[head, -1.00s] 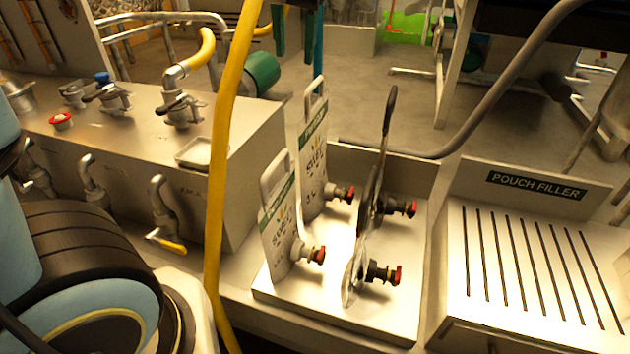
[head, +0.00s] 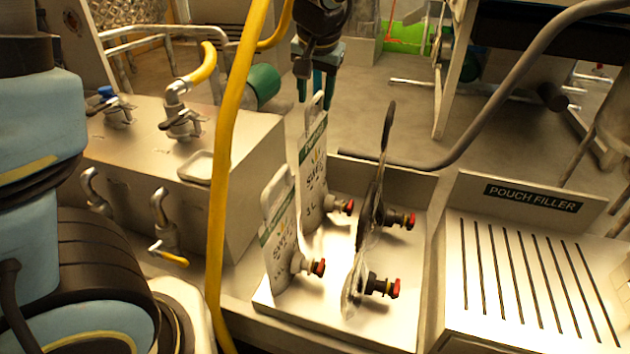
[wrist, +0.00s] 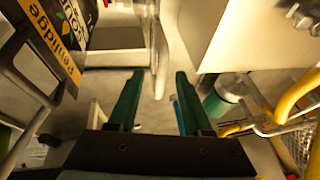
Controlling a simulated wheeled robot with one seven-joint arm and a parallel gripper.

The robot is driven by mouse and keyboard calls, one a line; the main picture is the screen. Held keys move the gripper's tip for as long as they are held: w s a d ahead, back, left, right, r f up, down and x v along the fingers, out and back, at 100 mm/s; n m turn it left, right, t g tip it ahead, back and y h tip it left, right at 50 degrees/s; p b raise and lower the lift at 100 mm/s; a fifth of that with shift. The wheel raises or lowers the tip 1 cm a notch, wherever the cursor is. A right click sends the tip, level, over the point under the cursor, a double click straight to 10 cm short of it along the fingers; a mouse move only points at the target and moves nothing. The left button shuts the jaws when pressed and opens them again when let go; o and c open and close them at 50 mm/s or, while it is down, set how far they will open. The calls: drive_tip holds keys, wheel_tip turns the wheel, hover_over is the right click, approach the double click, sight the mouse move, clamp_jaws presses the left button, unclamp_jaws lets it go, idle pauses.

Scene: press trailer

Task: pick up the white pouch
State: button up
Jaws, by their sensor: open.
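Two white pouches with green bands and looped top handles stand upright in the tray in the head view. The rear one (head: 313,178) is partly behind the front one (head: 281,237). Each has a spout with a red cap. My gripper (head: 316,90) is open, with its green fingers pointing down around the height of the rear pouch's handle. The fingers also show in the wrist view (wrist: 156,95), with a gap between them. A pale thin edge lies beyond that gap; I cannot tell which pouch it belongs to.
Dark and clear pouches (head: 372,190) with red-capped spouts stand to the right in the same metal tray (head: 325,318). The slotted pouch filler (head: 535,275) is further right. A yellow hose (head: 228,150) rises in front of the metal box with taps (head: 245,185).

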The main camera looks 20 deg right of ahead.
drive_tip(key=shift+x, duration=0.85)
drive_tip(key=shift+c, duration=0.2)
clamp_jaws()
idle(0.5)
